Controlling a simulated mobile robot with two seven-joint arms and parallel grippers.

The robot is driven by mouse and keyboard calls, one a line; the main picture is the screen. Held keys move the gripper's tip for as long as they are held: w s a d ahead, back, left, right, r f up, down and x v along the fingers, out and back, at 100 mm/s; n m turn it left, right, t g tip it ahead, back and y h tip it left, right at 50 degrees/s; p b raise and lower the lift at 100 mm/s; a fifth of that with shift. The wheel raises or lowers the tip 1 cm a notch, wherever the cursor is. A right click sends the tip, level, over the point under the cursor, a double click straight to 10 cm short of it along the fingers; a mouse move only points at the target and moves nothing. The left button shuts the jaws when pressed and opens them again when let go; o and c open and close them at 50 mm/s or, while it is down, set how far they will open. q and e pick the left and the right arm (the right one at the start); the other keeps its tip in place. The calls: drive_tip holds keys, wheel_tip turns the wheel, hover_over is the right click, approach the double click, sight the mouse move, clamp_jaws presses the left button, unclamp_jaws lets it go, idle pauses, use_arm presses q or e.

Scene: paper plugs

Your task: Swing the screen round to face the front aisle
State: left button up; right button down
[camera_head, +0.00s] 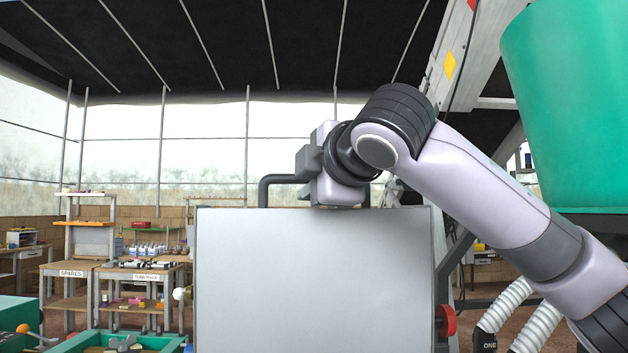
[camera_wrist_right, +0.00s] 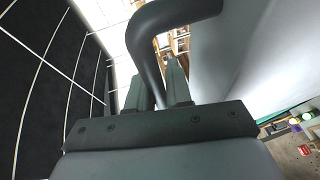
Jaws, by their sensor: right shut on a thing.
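The screen (camera_head: 315,285) is a large flat grey panel, upright and close in front of me in the head view. The side towards me is blank, and I cannot tell whether it is front or back. A dark bent-bar handle (camera_head: 268,184) rises above its top edge. My right gripper (camera_head: 312,168) is shut on this handle, above the screen's top. In the right wrist view the handle (camera_wrist_right: 150,60) passes between the fingers (camera_wrist_right: 163,88), with the grey panel (camera_wrist_right: 235,50) at right. My left gripper is not in view.
A red knob (camera_head: 447,320) sits at the screen's right edge. A green drum-like shape (camera_head: 565,100) hangs at upper right. White ribbed hoses (camera_head: 505,305) lie below my right arm. Benches marked SPARES (camera_head: 72,273) and TUBE RACK (camera_head: 146,277) stand back left. A green tray (camera_head: 90,340) is at lower left.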

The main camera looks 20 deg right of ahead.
drive_tip(key=shift+a, duration=0.1)
idle(0.3)
drive_tip(key=c, duration=1.4)
unclamp_jaws()
drive_tip(key=s+r+b, duration=0.1)
drive_tip(key=s, duration=0.6)
drive_tip(key=shift+r+b, duration=0.15)
drive_tip(key=shift+b, duration=0.2)
